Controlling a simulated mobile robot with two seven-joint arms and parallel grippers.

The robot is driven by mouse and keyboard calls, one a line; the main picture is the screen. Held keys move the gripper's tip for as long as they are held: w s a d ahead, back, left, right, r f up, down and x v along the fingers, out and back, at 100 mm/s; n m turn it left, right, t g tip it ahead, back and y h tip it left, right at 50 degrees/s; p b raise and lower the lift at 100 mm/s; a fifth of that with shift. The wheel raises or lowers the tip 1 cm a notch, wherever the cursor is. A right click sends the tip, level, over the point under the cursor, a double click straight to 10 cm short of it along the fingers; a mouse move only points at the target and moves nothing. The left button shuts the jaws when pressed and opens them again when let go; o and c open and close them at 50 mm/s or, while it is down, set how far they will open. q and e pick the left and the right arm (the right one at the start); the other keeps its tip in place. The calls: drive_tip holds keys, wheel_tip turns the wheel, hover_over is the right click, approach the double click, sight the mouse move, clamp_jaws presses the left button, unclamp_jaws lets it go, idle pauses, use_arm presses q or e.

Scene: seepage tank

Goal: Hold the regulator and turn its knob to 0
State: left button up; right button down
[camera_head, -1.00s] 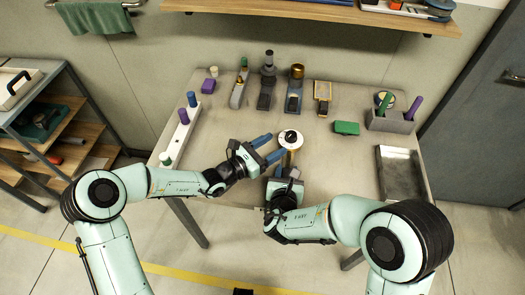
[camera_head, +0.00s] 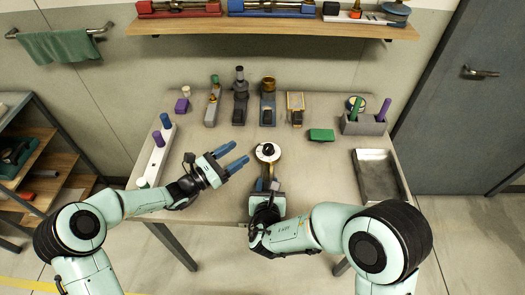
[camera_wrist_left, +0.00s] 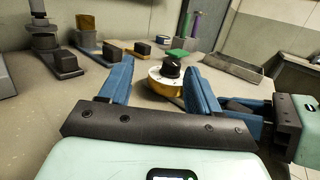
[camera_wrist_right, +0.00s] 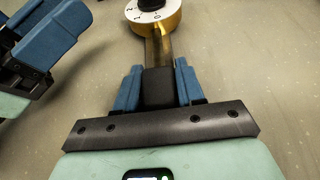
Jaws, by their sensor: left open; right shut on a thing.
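The regulator has a white dial face with a black knob on a brass body (camera_head: 268,153) and a stem with a dark grip toward me. My right gripper (camera_head: 265,187) is shut on that grip (camera_wrist_right: 158,88), from the near side. In the right wrist view the numerals 2, 1 and 0 show on the dial's near rim, but the knob (camera_wrist_right: 150,3) is cut off. In the left wrist view the whole knob (camera_wrist_left: 172,70) shows, but I cannot read its setting. My left gripper (camera_head: 237,155) is open and empty, left of the dial and apart from it.
A white rack (camera_head: 153,158) with coloured pegs stands left. Several fittings on dark holders line the back. A green block (camera_head: 321,135), a grey bin (camera_head: 364,125) and a metal tray (camera_head: 378,192) are right. The table between the rack and my left gripper is clear.

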sight(263, 149)
use_arm(q)
drive_tip(key=shift+w+a+m+g+h, duration=0.2)
drive_tip(key=shift+w+m+g+h, duration=0.4)
drive_tip(key=shift+w+g+h, duration=0.1)
drive_tip(key=shift+w+a+f+m+g+h, duration=0.1)
drive_tip(key=shift+w+a+m+g+h, duration=0.05)
drive_tip(key=shift+m+g+h, duration=0.45)
drive_tip(key=m+g, duration=0.1)
drive_tip(key=g, duration=0.1)
drive_tip(key=f+m+g, duration=0.1)
drive_tip(key=g, duration=0.1)
drive_tip(key=shift+a+f, duration=0.15)
drive_tip(key=shift+a, duration=0.05)
drive_tip(key=shift+d+f+g, duration=0.2)
drive_tip(key=shift+g, duration=0.2)
drive_tip(key=x, duration=1.1)
drive_tip(key=shift+d, duration=0.25)
drive_tip(key=shift+c, duration=0.4)
drive_tip(key=c, duration=0.9)
